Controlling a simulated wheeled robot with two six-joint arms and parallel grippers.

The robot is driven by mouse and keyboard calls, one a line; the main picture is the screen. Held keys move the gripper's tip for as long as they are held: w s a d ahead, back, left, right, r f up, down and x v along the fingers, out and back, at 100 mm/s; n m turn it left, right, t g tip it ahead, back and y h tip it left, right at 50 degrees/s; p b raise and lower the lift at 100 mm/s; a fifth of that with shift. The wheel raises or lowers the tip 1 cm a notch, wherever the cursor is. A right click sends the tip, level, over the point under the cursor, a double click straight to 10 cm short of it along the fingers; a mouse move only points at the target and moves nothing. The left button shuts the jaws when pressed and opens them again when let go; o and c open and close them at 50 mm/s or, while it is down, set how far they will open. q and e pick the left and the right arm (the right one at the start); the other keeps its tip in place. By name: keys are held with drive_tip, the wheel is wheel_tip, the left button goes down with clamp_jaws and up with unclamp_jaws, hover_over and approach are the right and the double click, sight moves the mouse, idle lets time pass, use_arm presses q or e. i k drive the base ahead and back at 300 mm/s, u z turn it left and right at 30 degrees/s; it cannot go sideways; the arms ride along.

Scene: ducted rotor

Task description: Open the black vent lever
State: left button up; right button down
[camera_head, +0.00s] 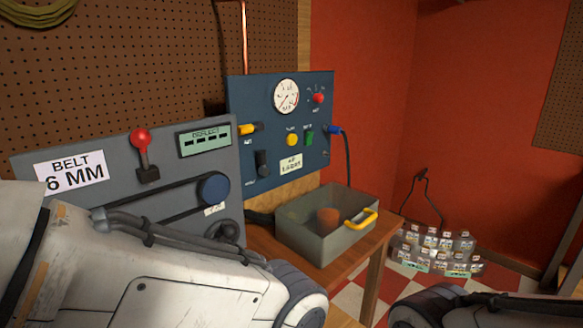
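The blue panel (240,100) stands on the wooden table behind the grey belt panel. A black lever (262,163) sits at its lower left, pointing up, above a small label too blurred to read. It looks like the vent lever. A yellow lever (250,128) sits above it, pointing right. My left arm crosses the lower left of the view and my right arm shows at the bottom right corner. Neither gripper's fingers are in view. Nothing touches the black lever.

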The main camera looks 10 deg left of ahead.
sight(264, 170)
drive_tip(key=z, duration=0.55)
drive_tip(key=i, duration=0.45)
drive_tip(key=u, duration=1.25)
drive_tip(key=i, duration=0.25)
